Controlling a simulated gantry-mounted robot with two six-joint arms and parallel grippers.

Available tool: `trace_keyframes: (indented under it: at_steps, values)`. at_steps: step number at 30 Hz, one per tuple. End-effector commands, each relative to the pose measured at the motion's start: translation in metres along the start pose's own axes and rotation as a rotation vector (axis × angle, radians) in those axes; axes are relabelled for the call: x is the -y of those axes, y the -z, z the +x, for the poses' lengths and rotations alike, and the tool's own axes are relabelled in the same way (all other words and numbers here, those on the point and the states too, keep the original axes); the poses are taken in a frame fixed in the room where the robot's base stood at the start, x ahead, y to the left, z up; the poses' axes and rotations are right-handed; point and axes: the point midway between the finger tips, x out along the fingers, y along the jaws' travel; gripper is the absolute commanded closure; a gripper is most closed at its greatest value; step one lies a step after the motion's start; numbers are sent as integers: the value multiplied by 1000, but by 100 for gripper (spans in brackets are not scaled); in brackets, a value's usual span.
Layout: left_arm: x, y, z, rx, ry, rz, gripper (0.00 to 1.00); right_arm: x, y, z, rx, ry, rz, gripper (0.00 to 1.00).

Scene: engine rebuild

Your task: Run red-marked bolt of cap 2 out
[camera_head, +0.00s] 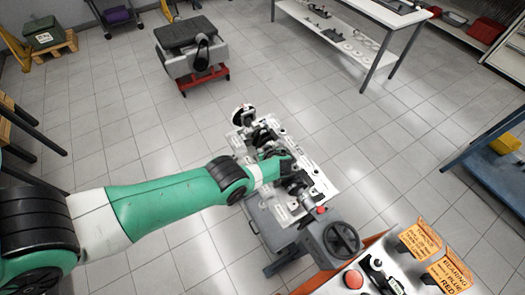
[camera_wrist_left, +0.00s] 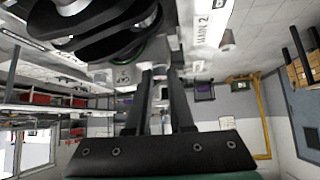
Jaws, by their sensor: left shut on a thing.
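The engine block (camera_head: 312,172) is held on a grey stand, with crank parts along its top. My left gripper (camera_head: 287,167) is over the middle of the block. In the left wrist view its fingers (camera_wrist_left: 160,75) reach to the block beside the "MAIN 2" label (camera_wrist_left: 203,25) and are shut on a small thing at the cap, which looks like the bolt. The bolt's head and its red mark are hidden between the fingers. Dark round crank parts (camera_wrist_left: 95,30) are close to the left of the fingers. My right gripper is in neither view.
A handwheel (camera_head: 341,238) is on the near end of the stand. A bench with warning signs (camera_head: 420,240) and a red button (camera_head: 353,279) is at the near right. A white parts table (camera_head: 375,22) is at the back. The tiled floor around the stand is largely clear.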

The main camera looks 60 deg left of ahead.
Motion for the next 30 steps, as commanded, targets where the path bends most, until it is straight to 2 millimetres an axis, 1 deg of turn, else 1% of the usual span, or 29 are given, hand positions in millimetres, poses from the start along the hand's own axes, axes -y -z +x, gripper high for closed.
trace_keyframes:
  at_steps: [6,7,11,12,25,30]
  values:
    - [-1,2,-2,-2,1,1,100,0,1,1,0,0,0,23]
    - [-1,2,-2,-3,1,1,76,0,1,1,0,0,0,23]
    - [-1,2,-2,-3,1,1,52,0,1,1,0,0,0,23]
    - [-1,2,-2,-3,1,1,49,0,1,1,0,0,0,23]
    - [-1,2,-1,-2,-1,2,49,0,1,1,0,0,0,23]
    - [-1,2,0,-1,-19,19,49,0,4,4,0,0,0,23]
